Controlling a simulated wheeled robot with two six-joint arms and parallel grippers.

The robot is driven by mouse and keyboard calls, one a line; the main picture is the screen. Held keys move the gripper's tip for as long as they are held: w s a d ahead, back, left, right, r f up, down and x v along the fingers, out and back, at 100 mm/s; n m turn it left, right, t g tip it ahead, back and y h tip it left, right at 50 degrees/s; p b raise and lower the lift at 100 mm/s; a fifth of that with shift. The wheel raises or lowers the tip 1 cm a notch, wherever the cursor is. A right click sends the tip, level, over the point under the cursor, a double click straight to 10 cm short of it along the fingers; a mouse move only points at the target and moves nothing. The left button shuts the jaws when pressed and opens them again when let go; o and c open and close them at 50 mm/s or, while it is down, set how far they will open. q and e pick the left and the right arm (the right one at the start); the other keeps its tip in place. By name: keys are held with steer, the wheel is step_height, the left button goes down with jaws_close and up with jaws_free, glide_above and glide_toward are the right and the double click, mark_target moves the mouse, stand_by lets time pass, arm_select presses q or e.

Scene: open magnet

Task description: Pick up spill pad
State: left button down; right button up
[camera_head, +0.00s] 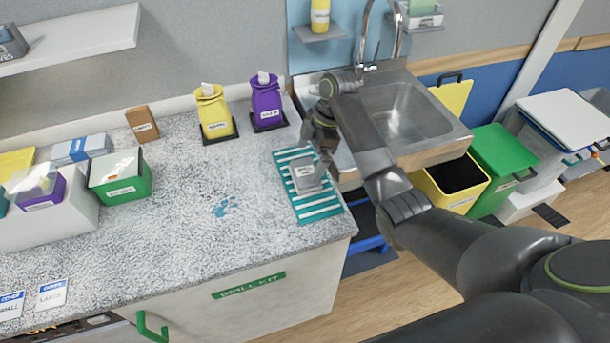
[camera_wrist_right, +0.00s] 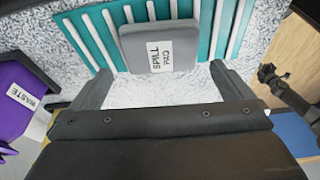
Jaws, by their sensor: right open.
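The spill pad (camera_head: 306,175) is a small grey square block with a white label. It lies flat on a teal-and-white striped mat (camera_head: 324,209) at the right end of the counter. In the right wrist view the pad (camera_wrist_right: 160,47) shows its "SPILL PAD" label. My right gripper (camera_head: 324,158) is over the back part of the mat, close to the pad. In the right wrist view its two fingers are spread apart (camera_wrist_right: 160,85), with the pad just beyond the gap and nothing between them. My left gripper is not in view.
A sink (camera_head: 405,115) adjoins on the right. A green box (camera_head: 122,177) stands on the left. A blue spill (camera_head: 226,207) marks the otherwise clear counter middle.

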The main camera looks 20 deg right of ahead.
mark_target(307, 170)
steer(key=p+x, duration=0.1)
steer(key=x, duration=0.1)
steer(key=p+x, duration=0.1)
steer(key=x, duration=0.1)
steer(key=shift+s+d+f, duration=0.1)
steer(key=shift+d+f, duration=0.05)
steer(key=shift+f, duration=0.6)
steer(key=shift+c, duration=0.4)
steer(key=c, duration=0.6)
step_height(307, 170, up, 9)
steer(key=shift+b, duration=0.8)
steer(key=shift+r, duration=0.55)
